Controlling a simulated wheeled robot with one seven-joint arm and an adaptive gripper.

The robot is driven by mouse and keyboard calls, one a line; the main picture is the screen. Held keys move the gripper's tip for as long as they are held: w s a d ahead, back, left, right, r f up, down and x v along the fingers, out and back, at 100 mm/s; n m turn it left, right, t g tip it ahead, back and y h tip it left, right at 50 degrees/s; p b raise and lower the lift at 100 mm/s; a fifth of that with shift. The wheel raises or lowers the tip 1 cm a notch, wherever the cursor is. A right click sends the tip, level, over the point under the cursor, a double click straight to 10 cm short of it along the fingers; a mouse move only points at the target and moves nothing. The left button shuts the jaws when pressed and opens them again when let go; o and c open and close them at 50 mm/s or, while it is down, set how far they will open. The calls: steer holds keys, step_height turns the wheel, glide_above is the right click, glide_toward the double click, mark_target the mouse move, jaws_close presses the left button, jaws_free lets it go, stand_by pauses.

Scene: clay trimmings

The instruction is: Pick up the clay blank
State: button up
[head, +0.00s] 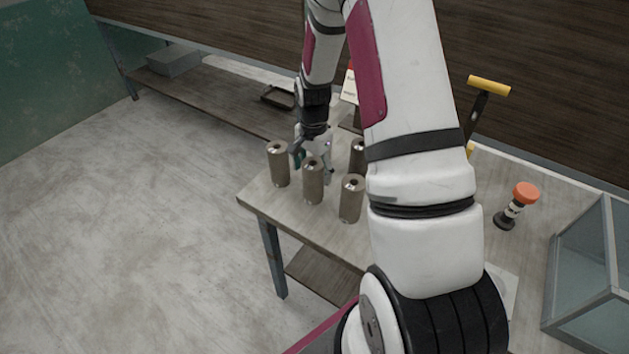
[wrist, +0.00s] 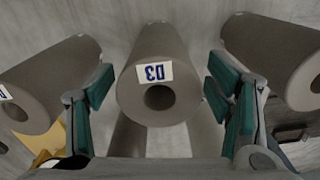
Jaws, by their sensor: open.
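Several grey-brown clay blanks, upright cylinders with a hole in the top, stand on the table in the head view. One is at the left (head: 278,165), one in the middle (head: 313,184), one nearer (head: 351,201) and one partly hidden behind my arm (head: 357,154). In the wrist view a blank labelled D3 (wrist: 158,98) lies between the green-padded fingers of my gripper (wrist: 160,82). The gripper is open, with a gap visible on each side of that blank. In the head view my gripper (head: 313,150) is low among the blanks, partly hidden by the middle one.
In the wrist view, neighbouring blanks stand close outside the left finger (wrist: 45,85) and right finger (wrist: 275,60). The table (head: 262,200) also holds an orange-topped tool (head: 524,194) and a glass-sided box (head: 590,280) at the right. A yellow-handled tool (head: 488,87) stands behind.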

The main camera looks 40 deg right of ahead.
steer(key=shift+a+f, duration=0.1)
steer(key=shift+f, duration=1.5)
jaws_close()
steer(key=shift+r, duration=0.1)
steer(key=shift+r, duration=0.6)
steer(key=shift+s+a+r+b, duration=0.1)
steer(key=shift+s+r+b, duration=0.05)
steer(key=shift+r, duration=0.45)
steer(key=shift+s+a+r+b, duration=0.1)
steer(key=shift+s+r+b, duration=0.05)
steer(key=shift+r, duration=0.4)
steer(key=s+a+r, duration=0.1)
steer(key=s+a, duration=0.2)
steer(key=s, duration=0.4)
steer(key=s+a, duration=0.3)
steer(key=s, duration=0.4)
steer(key=w+a+r+n, duration=0.1)
steer(key=w+a+n, duration=0.2)
steer(key=w+n, duration=0.2)
steer(key=w+a+r+n, duration=0.1)
steer(key=w+a+n, duration=0.3)
steer(key=w, duration=0.7)
steer(key=w+a+r+n, duration=0.1)
steer(key=w+a+n, duration=0.3)
steer(key=w+n, duration=0.2)
steer(key=shift+w+a+n+b, duration=0.15)
steer(key=shift+w+n+b, duration=0.2)
steer(key=shift+w, duration=0.7)
